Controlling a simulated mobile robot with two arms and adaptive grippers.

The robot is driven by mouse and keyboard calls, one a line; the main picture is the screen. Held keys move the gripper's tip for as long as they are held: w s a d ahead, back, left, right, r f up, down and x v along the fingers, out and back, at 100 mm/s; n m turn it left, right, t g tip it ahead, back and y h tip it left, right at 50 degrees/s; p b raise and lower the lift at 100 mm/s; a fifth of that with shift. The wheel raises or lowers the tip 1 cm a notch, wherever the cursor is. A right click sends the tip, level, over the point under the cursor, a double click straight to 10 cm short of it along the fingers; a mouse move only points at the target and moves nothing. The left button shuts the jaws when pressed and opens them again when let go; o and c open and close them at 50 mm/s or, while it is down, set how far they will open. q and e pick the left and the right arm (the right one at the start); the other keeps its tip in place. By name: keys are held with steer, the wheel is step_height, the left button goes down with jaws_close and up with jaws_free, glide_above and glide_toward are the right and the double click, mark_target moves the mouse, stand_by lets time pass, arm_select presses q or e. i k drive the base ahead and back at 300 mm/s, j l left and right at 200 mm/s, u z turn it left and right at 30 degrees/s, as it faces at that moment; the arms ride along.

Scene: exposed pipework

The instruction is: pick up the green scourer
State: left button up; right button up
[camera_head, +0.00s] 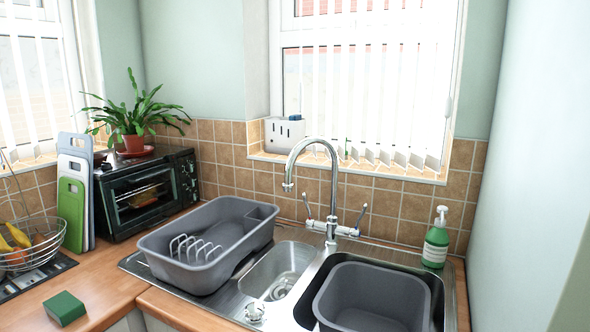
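The green scourer (64,308) is a small dark green block. It lies flat on the wooden worktop at the lower left, with bare wood around it. Neither of my grippers shows in the head view, so their state and distance from the scourer cannot be seen.
A wire fruit basket (30,245) on a black mat (66,263) stands behind the scourer. Chopping boards (71,210) and a toaster oven (145,195) stand farther back. A grey dish rack (212,240), a tap (331,200), a grey basin (375,295) and a soap bottle (436,242) are to the right.

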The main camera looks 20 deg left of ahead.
mark_target(65, 308)
steer(key=u, duration=1.9)
steer(key=k+z, duration=0.1)
steer(key=z, duration=1.6)
steer(key=u, duration=1.25)
